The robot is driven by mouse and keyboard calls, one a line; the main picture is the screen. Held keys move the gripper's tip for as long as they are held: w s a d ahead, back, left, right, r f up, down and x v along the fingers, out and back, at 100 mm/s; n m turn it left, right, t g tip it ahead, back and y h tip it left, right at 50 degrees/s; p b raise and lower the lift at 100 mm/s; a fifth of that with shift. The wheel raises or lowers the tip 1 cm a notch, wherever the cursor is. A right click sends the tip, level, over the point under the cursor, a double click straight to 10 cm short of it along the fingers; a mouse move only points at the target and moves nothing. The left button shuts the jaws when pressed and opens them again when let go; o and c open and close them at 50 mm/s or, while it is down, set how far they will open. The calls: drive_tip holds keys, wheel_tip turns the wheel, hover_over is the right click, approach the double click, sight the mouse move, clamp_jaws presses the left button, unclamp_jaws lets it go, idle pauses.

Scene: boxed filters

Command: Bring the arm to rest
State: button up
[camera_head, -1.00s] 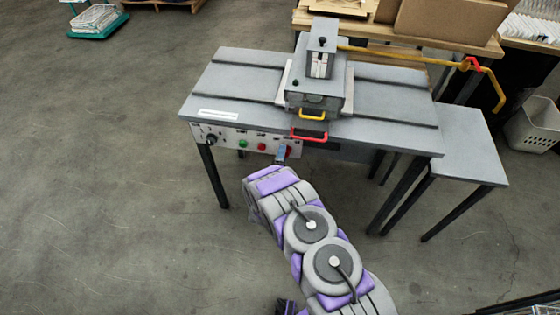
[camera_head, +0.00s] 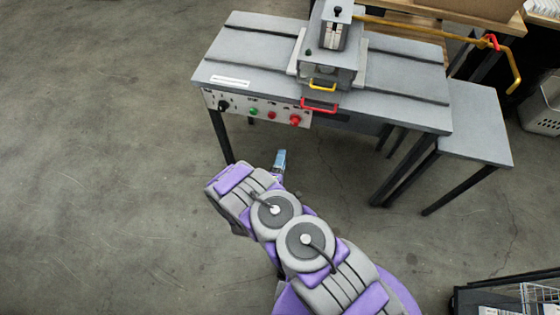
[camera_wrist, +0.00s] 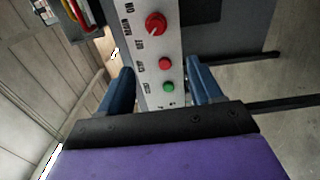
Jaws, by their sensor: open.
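My gripper (camera_head: 280,160) is in front of the machine table, low over the floor and apart from the control panel. In the wrist view my gripper (camera_wrist: 160,92) shows two blue fingers spread apart with nothing between them. Beyond the fingers is the white control panel (camera_head: 262,112) with a red knob, a red button and a green button; the panel also shows in the wrist view (camera_wrist: 150,60). My grey and purple arm is folded in the lower middle of the head view.
The grey machine table (camera_head: 265,48) carries a press (camera_head: 332,62) with yellow and red handles. A lower side table (camera_head: 475,120) stands at right. A black crate (camera_head: 510,297) is at lower right, a white basket (camera_head: 540,112) at far right. The floor at left is clear.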

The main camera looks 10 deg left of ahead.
drive_tip(key=shift+s, duration=0.4)
drive_tip(key=shift+w, duration=0.1)
drive_tip(key=w+r+m+g, duration=0.7)
drive_tip(key=w+r+m, duration=0.1)
drive_tip(key=r, duration=0.1)
drive_tip(key=s+d+r+m+g+y, duration=0.1)
drive_tip(key=s+d+r+m+g, duration=0.15)
drive_tip(key=r, duration=0.45)
drive_tip(key=s+d+r+m+g+y, duration=0.1)
drive_tip(key=s+d+r+m+g, duration=0.15)
drive_tip(key=r, duration=0.45)
drive_tip(key=s+d+r+m+g, duration=0.1)
drive_tip(key=s+d+r, duration=0.4)
drive_tip(key=s, duration=0.7)
drive_tip(key=s+d+r+m+g+h, duration=0.1)
drive_tip(key=s+d+r+g, duration=0.3)
drive_tip(key=s+d, duration=0.5)
drive_tip(key=s+d+r+m+g+h, duration=0.1)
drive_tip(key=s+d+r+m+g, duration=0.1)
drive_tip(key=s+d+r, duration=0.6)
drive_tip(key=s+m, duration=0.1)
drive_tip(key=s, duration=0.5)
drive_tip(key=shift+s+g, duration=0.3)
drive_tip(key=shift+g, duration=0.1)
drive_tip(key=shift+c, duration=0.4)
